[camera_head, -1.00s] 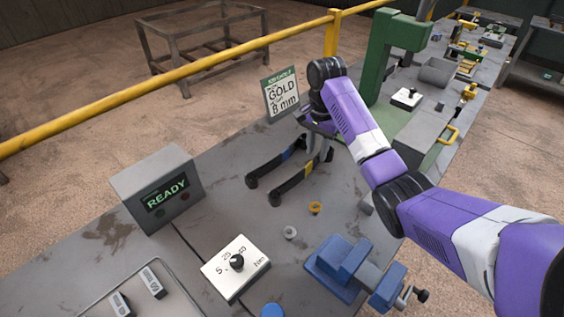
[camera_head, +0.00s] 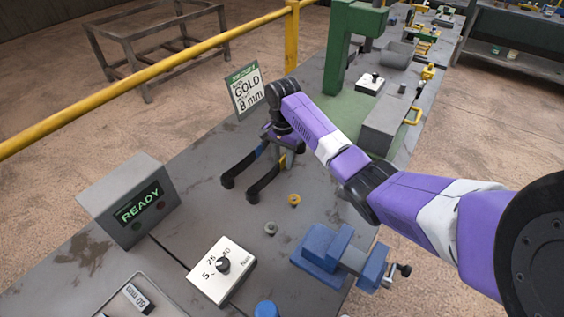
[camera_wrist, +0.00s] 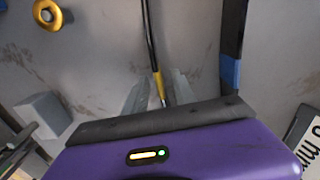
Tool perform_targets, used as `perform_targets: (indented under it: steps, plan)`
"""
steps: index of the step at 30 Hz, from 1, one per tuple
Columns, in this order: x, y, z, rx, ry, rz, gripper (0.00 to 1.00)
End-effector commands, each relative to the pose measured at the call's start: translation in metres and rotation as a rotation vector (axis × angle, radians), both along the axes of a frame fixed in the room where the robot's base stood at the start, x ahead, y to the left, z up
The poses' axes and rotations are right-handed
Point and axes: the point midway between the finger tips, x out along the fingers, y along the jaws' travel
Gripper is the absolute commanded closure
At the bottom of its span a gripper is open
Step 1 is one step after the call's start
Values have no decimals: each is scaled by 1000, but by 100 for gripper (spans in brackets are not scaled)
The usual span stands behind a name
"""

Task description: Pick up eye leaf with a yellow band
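The eye leaf with a yellow band (camera_head: 263,185) is a dark strip lying on the grey bench, its rounded eye end toward the near side. In the wrist view the leaf (camera_wrist: 150,42) runs down between my fingers, its yellow band (camera_wrist: 157,84) at the fingertips. My gripper (camera_head: 285,158) is over the banded part of the leaf. In the wrist view my gripper (camera_wrist: 158,92) is open, one finger on each side of the leaf with gaps showing. The far end of the leaf is hidden by my gripper.
A similar leaf with a blue band (camera_head: 240,168) lies close on the left. A gold ring (camera_head: 294,200), a grey ring (camera_head: 271,228) and a blue vise (camera_head: 322,250) are nearer. The GOLD 8 mm sign (camera_head: 246,90) stands behind; a READY box (camera_head: 130,200) is left.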

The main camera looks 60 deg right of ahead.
Motion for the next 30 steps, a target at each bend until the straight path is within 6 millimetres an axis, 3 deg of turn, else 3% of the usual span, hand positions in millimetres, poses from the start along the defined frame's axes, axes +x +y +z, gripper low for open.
perform_targets:
  steps: [3,8,30]
  plan:
    - [0,0,0,0,0,0,68]
    - [0,0,0,0,0,0,100]
    - [0,0,1,1,0,0,100]
